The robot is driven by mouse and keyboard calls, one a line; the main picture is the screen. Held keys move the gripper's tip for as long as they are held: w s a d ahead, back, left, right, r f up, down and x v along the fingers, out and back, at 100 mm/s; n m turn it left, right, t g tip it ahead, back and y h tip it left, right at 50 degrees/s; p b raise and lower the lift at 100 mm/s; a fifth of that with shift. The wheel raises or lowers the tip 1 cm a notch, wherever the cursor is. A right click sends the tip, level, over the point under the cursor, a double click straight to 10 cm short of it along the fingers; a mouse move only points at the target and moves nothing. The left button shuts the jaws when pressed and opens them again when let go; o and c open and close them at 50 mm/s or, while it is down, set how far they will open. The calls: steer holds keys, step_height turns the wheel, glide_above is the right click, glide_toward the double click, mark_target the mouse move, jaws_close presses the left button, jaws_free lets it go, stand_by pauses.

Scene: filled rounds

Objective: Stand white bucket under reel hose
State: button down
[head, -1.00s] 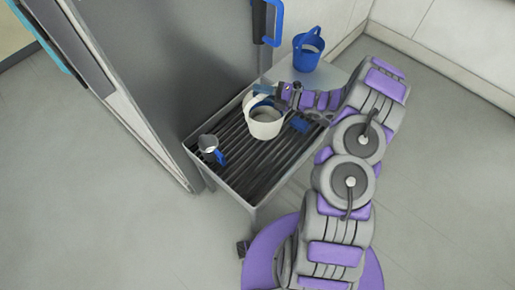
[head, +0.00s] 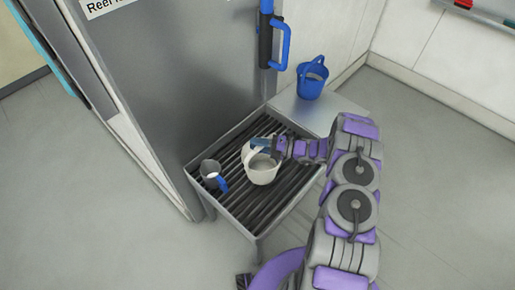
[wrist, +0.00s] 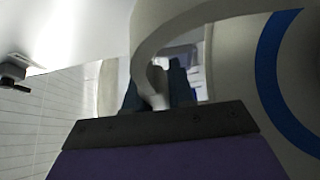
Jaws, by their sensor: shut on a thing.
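The white bucket (head: 264,174) is over the dark slatted grate of a low metal stand, with its pale handle raised. My gripper (head: 262,146) is at the bucket's back right rim and shut on its handle. In the wrist view the bucket (wrist: 225,35) fills the right side, with a blue band, and its handle curves down between my dark fingers (wrist: 158,92). I cannot tell whether the bucket's base touches the grate.
A blue bucket (head: 312,80) stands on a pale surface (head: 345,112) behind. The tall grey panel (head: 190,70) borders the stand's left side. The right floor is clear.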

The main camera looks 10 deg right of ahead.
steer(key=shift+f, duration=0.95)
steer(key=shift+d+r, duration=0.1)
steer(key=shift+d, duration=0.1)
steer(key=c, duration=1)
jaws_free()
steer(key=shift+a, duration=0.1)
steer(key=shift+o, duration=0.2)
